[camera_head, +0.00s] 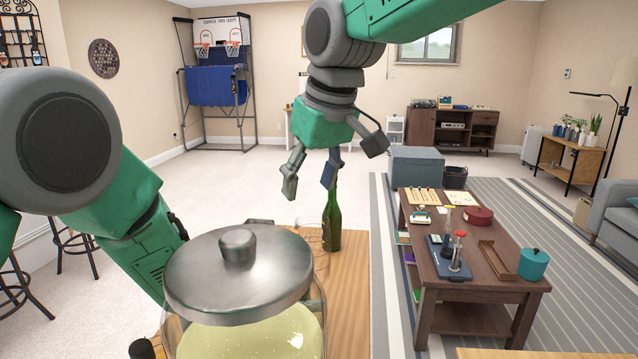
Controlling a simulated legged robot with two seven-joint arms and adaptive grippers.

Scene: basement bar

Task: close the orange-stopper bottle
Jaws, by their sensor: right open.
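A dark green bottle (332,222) stands upright on the wooden counter (350,290). My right gripper (310,180) hangs above it with its fingers spread, open and empty. One finger overlaps the top of the bottle's neck in the picture, so I cannot tell whether they touch. I see no orange stopper, and the bottle's mouth is hidden. My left arm comes in from the left and passes behind a large glass jar with a grey metal lid (238,270). A dark part of my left gripper (262,222) seems to show behind the lid; its fingers are hidden.
The jar fills the near part of the counter, with a dark object (142,348) at its lower left. Clear glassware (310,236) stands beside the bottle. Counter right of the jar is bare. A low brown table (450,290) with several items stands farther right.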

